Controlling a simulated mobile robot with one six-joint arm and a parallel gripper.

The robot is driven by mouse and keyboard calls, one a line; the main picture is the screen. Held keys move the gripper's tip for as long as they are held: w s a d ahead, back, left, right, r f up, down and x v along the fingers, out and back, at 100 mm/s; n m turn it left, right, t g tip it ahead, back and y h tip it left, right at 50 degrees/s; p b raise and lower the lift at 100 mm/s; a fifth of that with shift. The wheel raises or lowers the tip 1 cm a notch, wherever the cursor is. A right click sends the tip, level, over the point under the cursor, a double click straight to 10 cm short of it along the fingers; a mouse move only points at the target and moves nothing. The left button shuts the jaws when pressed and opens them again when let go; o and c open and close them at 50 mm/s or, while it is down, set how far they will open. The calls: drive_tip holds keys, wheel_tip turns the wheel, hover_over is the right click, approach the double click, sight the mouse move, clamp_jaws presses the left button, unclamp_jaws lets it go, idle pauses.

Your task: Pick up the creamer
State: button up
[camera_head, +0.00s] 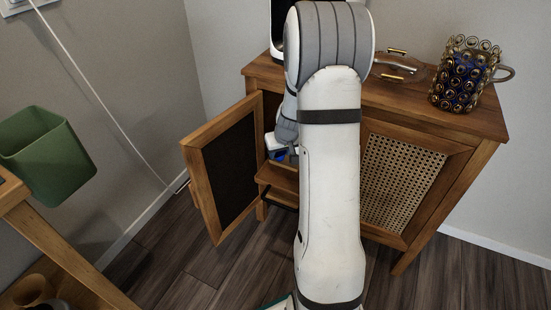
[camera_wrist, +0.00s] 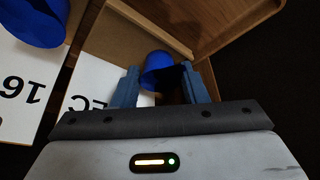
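The creamer cannot be told for sure. In the wrist view a small rounded blue thing (camera_wrist: 160,68) shows between and just beyond my fingertips. A larger blue rounded piece (camera_wrist: 38,20) is at the upper left. White panels with black print lie beside them, one reading "16" (camera_wrist: 22,85), the other partly hidden behind my left finger. My gripper (camera_wrist: 162,82) has its two fingers apart, with the blue thing very close to the right fingertip; contact is unclear.
The wooden cabinet (camera_head: 473,122) has its left door (camera_head: 225,175) swung open and its cane-panelled right door (camera_head: 402,178) shut. A studded glass mug (camera_head: 466,75) and a handled item (camera_head: 398,66) stand on top. A green bin (camera_head: 48,155) is at the left.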

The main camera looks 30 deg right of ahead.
drive_tip(key=shift+c, duration=0.3)
drive_tip(key=c, duration=0.5)
drive_tip(key=shift+r, duration=0.15)
